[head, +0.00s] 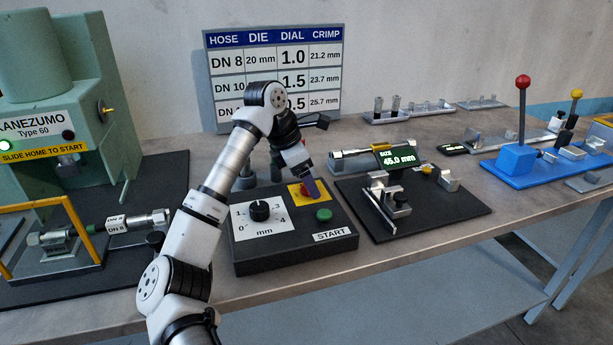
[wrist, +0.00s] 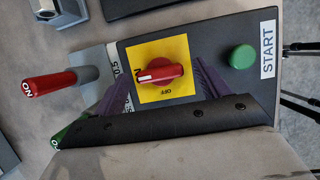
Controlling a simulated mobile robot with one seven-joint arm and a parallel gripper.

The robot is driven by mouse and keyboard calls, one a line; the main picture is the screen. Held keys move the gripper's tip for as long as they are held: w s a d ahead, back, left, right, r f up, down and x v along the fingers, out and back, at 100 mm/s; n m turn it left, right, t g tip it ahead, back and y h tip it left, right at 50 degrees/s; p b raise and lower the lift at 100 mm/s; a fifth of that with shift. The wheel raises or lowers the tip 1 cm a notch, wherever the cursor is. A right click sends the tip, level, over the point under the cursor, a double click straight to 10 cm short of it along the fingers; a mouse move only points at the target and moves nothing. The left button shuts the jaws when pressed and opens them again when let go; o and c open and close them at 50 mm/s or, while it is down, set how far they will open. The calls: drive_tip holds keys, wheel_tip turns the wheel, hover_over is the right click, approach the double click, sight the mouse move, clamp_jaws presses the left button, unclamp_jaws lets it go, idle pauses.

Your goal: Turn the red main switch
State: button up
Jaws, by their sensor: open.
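The red main switch (wrist: 160,73) sits on a yellow plate (wrist: 178,48) on the dark control box, (head: 290,250) in the head view. Its handle lies crosswise in the wrist view, with a white mark at its left end. An OFF label shows below it. In the head view the switch is mostly hidden by my gripper (head: 309,186), which points down over the yellow plate. In the wrist view my gripper (wrist: 159,80) is open, with one purple finger left of the switch and one right of it. I cannot tell whether either finger touches it.
A green START button (head: 323,214) and a black dial (head: 260,210) share the box. A green press (head: 50,90) stands left. A black plate with a metal fixture (head: 400,215) lies right. A red-handled lever (wrist: 50,83) shows left in the wrist view.

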drive_tip(key=shift+f, duration=0.2)
drive_tip(key=c, duration=1)
